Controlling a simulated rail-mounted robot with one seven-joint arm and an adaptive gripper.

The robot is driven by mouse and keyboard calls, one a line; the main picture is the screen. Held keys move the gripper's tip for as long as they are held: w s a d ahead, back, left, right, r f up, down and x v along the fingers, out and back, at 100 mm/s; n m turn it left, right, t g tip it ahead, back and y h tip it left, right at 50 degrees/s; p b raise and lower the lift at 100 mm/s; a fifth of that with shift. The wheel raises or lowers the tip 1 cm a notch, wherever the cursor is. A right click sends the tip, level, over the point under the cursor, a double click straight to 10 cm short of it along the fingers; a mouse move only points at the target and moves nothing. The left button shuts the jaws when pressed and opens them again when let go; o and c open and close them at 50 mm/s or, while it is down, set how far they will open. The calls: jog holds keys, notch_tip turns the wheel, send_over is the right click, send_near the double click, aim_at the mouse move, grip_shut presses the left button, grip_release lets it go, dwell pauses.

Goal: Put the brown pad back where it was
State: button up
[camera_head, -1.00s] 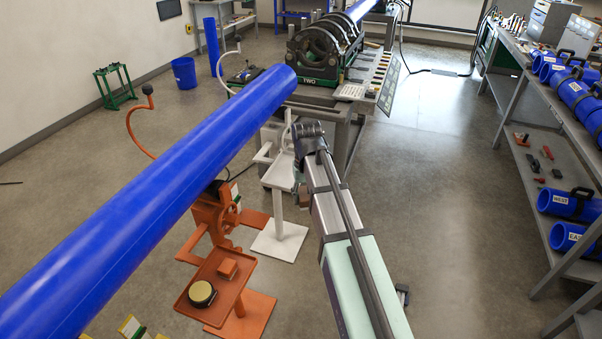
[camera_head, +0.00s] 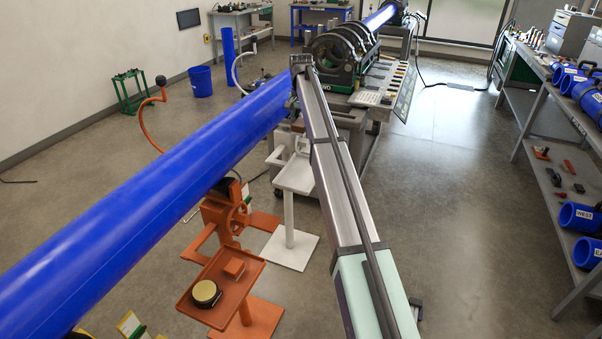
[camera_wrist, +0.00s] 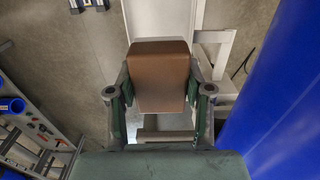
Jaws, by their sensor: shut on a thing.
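The brown pad (camera_wrist: 159,72) is a rounded block held between the two fingers of my gripper (camera_wrist: 160,92) in the wrist view. The white stand (camera_head: 294,178), with a small top and a floor plate, is below and left of my arm. White parts of a stand (camera_wrist: 214,38) show beyond the pad in the wrist view. The orange stand's tray (camera_head: 222,312) carries an orange block (camera_head: 234,267) and a round yellow-topped tin (camera_head: 205,292).
The blue pipe runs close along the left of my arm and shows at right in the wrist view (camera_wrist: 275,90). The fusion machine (camera_head: 338,55) stands ahead on its cart. A shelf bench (camera_head: 540,130) with blue fittings is at right. Floor between is clear.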

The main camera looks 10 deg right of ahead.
aim_at(301, 174)
notch_tip(301, 174, down, 19)
jog(key=p, duration=0.3)
dwell(0.3)
jog(key=shift+f, duration=0.2)
jog(key=o, duration=1.1)
jog(key=shift+r, duration=0.1)
notch_tip(301, 174, up, 12)
jog(key=shift+r+b, duration=0.1)
jog(key=shift+b, duration=0.85)
